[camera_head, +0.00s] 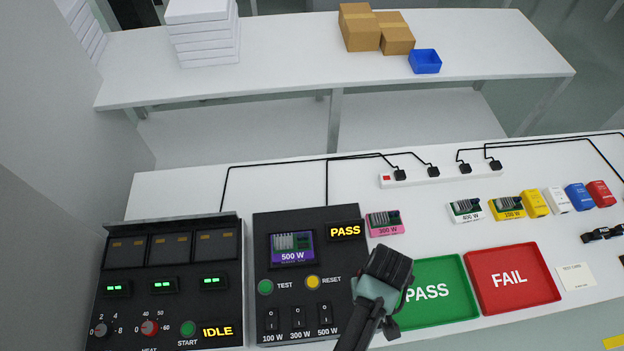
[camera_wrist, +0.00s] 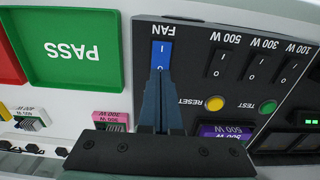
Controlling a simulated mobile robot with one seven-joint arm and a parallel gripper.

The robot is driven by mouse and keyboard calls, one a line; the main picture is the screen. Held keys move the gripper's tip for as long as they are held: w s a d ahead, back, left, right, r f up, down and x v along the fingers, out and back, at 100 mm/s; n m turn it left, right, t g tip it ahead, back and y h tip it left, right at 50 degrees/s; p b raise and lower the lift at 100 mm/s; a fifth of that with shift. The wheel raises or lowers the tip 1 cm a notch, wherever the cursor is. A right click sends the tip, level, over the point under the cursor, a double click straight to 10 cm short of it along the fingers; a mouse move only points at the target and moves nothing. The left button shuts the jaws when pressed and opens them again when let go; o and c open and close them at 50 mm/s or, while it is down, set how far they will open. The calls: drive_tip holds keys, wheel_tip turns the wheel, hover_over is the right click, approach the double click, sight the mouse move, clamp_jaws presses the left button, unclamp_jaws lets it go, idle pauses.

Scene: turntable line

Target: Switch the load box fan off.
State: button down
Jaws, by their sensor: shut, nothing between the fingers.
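The load box (camera_head: 262,222) is a dark panel with a lit PASS sign and a 500 W board in its bay. The wrist view shows its face upside down. Its FAN switch (camera_wrist: 161,54) is a blue rocker, with I on the end by the FAN label and 0 on the other end. My gripper (camera_wrist: 159,78) is shut and empty, its fingertips over or at the 0 end of the rocker. I cannot tell whether they touch it. In the head view my arm hides the FAN switch and the fingertips.
Beside the rocker are the black 500 W switch (camera_wrist: 226,63), the yellow RESET button (camera_wrist: 215,104) and the green TEST button (camera_head: 265,287). The green PASS tray (camera_head: 450,312) and red FAIL tray (camera_head: 535,298) lie to the right. A 300 W board (camera_head: 385,223) lies behind.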

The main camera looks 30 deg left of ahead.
drive_tip(key=shift+f+b, duration=0.6)
drive_tip(key=shift+f, duration=0.3)
idle(0.5)
drive_tip(key=shift+r, duration=0.1)
wheel_tip(320, 180, up, 7)
drive_tip(key=p, duration=0.7)
idle(0.6)
